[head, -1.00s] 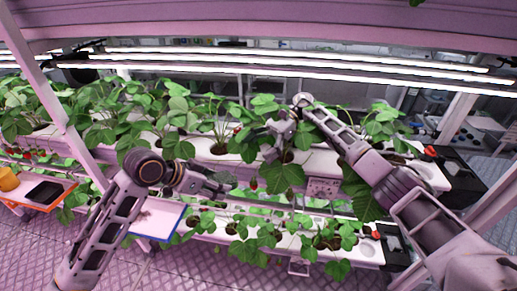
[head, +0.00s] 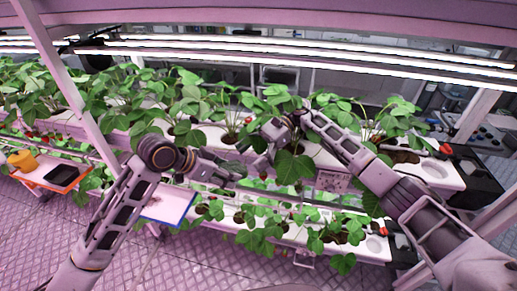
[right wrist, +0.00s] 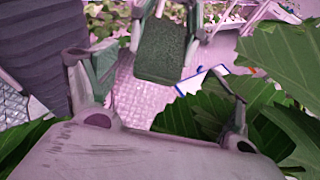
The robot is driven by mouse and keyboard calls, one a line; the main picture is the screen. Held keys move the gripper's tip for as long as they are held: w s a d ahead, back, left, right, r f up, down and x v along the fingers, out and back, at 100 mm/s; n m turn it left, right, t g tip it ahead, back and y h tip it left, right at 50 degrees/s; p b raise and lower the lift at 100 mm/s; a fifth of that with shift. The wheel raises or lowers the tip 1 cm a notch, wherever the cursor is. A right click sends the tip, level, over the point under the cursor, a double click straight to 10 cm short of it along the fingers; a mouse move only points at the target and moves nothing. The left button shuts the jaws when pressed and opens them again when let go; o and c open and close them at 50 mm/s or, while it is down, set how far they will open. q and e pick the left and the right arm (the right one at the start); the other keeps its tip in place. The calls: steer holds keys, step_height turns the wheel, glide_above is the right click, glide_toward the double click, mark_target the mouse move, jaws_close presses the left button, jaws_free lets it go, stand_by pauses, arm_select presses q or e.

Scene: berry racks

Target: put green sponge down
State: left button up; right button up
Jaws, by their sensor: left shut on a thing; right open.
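The green sponge (right wrist: 166,50) is a dark green block in the upper middle of the right wrist view. My left gripper (head: 228,176) is shut on it, with a finger at each side of the sponge. In the head view the sponge is small and hard to make out. My right gripper (head: 268,148) is open and empty, up and to the right of the left one, among strawberry leaves. In the right wrist view its fingers stand apart in front of the sponge, which appears beyond them. A white tray with a blue rim (head: 168,206) lies below my left gripper.
Strawberry plants fill the upper white rack (head: 437,172) and the lower white rack (head: 372,250). Leaves crowd my right gripper. A post rises at left.

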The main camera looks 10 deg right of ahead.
mark_target(239, 165)
steer(key=shift+x, duration=1.95)
steer(key=c, duration=1.1)
arm_select(q)
steer(key=o, duration=1.4)
steer(key=shift+a+r, duration=0.1)
steer(key=v, duration=1.1)
steer(key=shift+s+a+r, duration=0.1)
steer(key=shift+a+r, duration=0.15)
